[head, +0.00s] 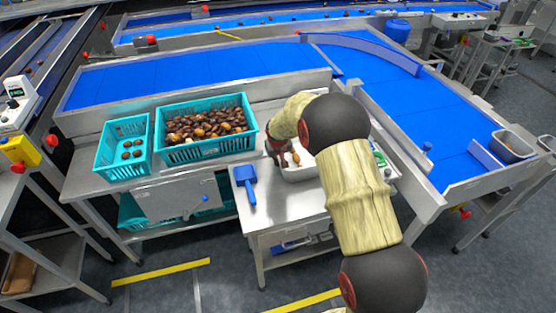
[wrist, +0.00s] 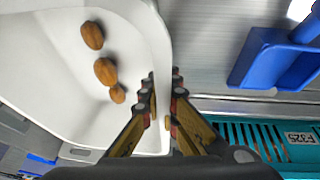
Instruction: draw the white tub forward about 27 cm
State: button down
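The white tub (head: 300,174) stands on the steel table, partly hidden behind my arm in the head view. In the wrist view the tub (wrist: 60,75) fills the left side, with three brown dates (wrist: 105,71) on its floor. My gripper (head: 281,158) is at the tub's left side in the head view. In the wrist view my gripper's fingertips (wrist: 164,88) are close together, one inside and one outside the tub's wall, with the white rim between them. The gripper looks shut on that rim.
A blue scoop (head: 246,182) lies on the table left of the tub. A teal crate full of dates (head: 207,152) and a smaller teal crate (head: 122,168) stand further left. Bare steel table (head: 285,207) lies in front of the tub. A blue conveyor (head: 440,125) runs at the right.

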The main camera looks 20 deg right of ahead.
jog(key=shift+s, duration=0.15)
jog(key=c, duration=2.1)
grip_release()
jog(key=shift+o, duration=0.7)
jog(key=shift+r, duration=0.1)
jog(key=v, duration=1.1)
jog(key=shift+s+r, duration=0.2)
jog(key=shift+r, duration=0.1)
jog(key=shift+a, duration=0.1)
